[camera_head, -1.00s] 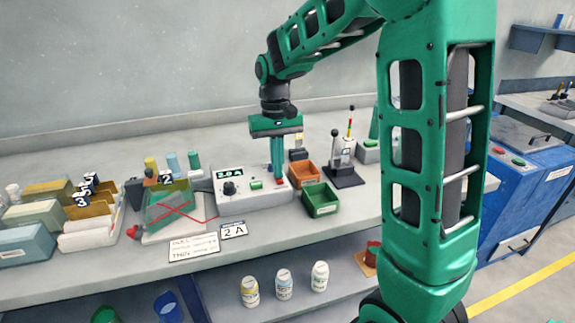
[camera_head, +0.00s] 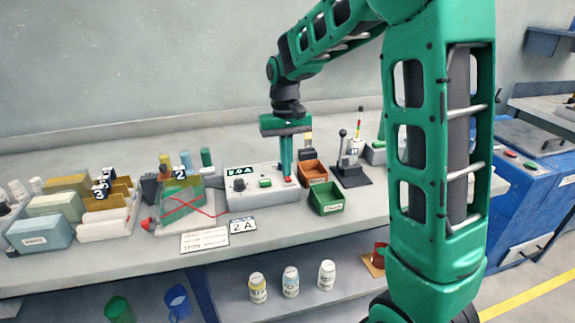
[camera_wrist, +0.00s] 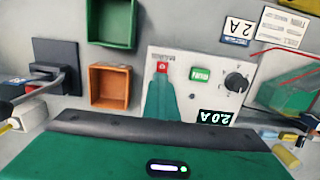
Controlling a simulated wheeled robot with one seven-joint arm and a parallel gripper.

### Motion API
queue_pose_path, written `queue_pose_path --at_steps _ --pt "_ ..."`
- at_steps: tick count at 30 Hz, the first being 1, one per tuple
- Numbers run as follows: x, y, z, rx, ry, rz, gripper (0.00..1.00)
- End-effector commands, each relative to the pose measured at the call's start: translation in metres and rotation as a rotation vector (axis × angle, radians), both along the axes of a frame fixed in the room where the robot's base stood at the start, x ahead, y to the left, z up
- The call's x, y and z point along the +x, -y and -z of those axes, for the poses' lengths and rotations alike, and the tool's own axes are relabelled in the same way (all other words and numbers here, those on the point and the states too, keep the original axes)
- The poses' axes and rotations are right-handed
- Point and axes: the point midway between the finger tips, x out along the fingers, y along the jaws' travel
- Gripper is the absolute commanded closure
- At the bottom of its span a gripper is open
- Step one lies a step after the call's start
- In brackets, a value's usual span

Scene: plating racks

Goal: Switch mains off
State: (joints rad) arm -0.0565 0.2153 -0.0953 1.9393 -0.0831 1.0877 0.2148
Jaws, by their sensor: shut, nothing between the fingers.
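The power supply box (camera_head: 262,197) is light grey and stands on the bench. Its display (camera_head: 241,170) reads 2.0A. It has a black knob (camera_head: 239,184), a green button (camera_head: 265,183) and a small red switch (camera_head: 288,180) at its right end. My gripper (camera_head: 287,174) points down at the red switch, fingers shut and empty. In the wrist view the fingertips (camera_wrist: 161,79) lie right beside the red switch (camera_wrist: 162,67), which shows just beyond them. I cannot tell whether they touch it or which way it is set.
An orange bin (camera_head: 312,172) and a green bin (camera_head: 326,198) stand close right of the box. A lever stand (camera_head: 351,175) is beyond them. A tray with a red wire (camera_head: 183,205) lies to the left. Label cards (camera_head: 205,240) lie in front.

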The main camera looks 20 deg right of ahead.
Motion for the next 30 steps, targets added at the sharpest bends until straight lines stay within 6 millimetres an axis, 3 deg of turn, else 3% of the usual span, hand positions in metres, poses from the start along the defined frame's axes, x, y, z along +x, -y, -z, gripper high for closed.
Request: queue_pose_path --at_steps 1,19,23,30 --pt "-0.011 0.002 0.012 -0.003 -0.034 0.01 1.0" --pt "-0.03 -0.001 -0.001 -0.002 -0.023 0.005 1.0" --pt "-0.03 -0.001 -0.014 -0.002 -0.015 0.006 1.0" --pt "-0.021 0.0 -0.062 -0.002 0.019 0.006 1.0"
